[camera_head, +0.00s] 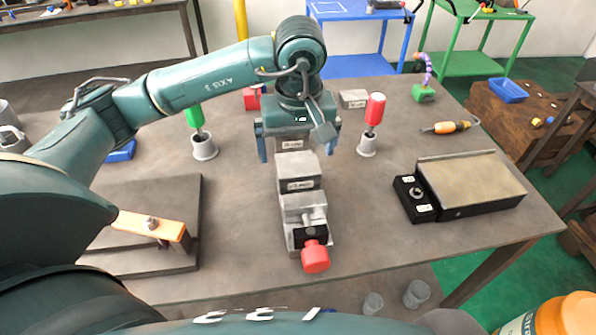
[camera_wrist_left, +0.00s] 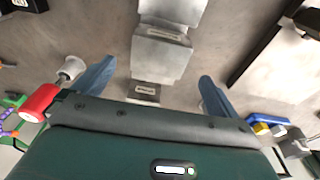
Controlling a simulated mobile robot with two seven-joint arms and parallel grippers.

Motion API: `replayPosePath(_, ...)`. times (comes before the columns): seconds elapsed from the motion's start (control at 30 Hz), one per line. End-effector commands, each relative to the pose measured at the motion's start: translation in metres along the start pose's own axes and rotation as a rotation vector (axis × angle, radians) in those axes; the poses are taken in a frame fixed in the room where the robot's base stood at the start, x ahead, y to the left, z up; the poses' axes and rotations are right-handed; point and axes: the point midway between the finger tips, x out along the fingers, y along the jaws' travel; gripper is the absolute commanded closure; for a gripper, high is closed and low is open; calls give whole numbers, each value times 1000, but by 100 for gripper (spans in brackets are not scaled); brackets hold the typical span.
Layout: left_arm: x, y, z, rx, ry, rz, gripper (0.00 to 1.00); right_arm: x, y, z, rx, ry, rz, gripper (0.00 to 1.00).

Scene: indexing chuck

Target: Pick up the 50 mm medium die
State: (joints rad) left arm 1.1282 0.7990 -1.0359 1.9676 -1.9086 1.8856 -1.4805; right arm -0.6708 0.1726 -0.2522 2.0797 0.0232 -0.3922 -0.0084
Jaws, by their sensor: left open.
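My left gripper (camera_head: 297,153) points down over the middle of the table, its two blue fingers spread wide and empty. In the left wrist view the gripper (camera_wrist_left: 157,76) has a small grey labelled block (camera_wrist_left: 146,91) between and below its fingers. In the head view that block (camera_head: 291,144) is mostly hidden by the gripper. A larger labelled grey block (camera_head: 297,168) is in front of it, at the back of a vise-like fixture (camera_head: 303,213) with a red knob. Another labelled grey block (camera_head: 353,98) lies behind right. The labels are too small to read, so I cannot tell which is the 50 mm medium die.
A red-handled tool (camera_head: 375,108) stands in a grey cup just right of the gripper. A green-handled one (camera_head: 194,116) stands to the left. A dark plate with an orange bar (camera_head: 150,228) lies front left; a textured plate (camera_head: 472,183) lies right.

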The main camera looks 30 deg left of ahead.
Motion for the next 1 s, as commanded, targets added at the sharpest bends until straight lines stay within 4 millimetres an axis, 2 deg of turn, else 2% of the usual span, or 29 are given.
replayPosePath(0.13,12,0,2,-1,-4,-4,2,-2,1,0,0,-10,4,37)
replayPosePath(0.4,50,1,4,-1,-3,-2,2,-3,6,-2,7,-23,17,37)
replayPosePath(0.67,54,1,4,0,-1,0,2,-2,8,1,7,-28,22,37)
replayPosePath(1.0,54,1,4,0,-1,0,27,-2,7,-2,8,-23,22,37)
